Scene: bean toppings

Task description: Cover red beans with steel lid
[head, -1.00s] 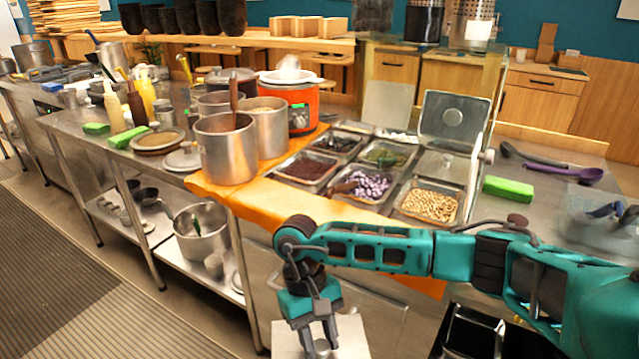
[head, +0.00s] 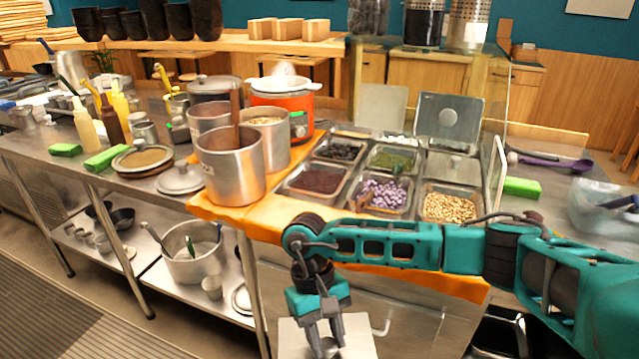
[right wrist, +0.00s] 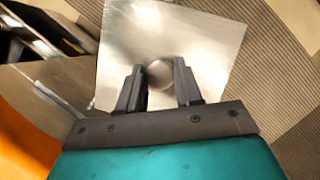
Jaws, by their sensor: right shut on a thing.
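My right gripper (head: 325,338) hangs in front of the counter in the head view, shut on the knob of a square steel lid (head: 292,340). In the right wrist view the fingers (right wrist: 160,88) stand on both sides of the round knob, with the lid (right wrist: 205,38) flat beyond them. The dark red beans (head: 316,181) lie in an uncovered steel pan at the front left of the topping pans, beyond my gripper. My left gripper is not in view.
Purple-white beans (head: 383,193) with a scoop and pale beans (head: 447,207) fill pans to the right. A steel pot (head: 231,170) stands left of the red beans on the orange counter edge (head: 240,216). A raised lid (head: 449,118) stands behind the pans.

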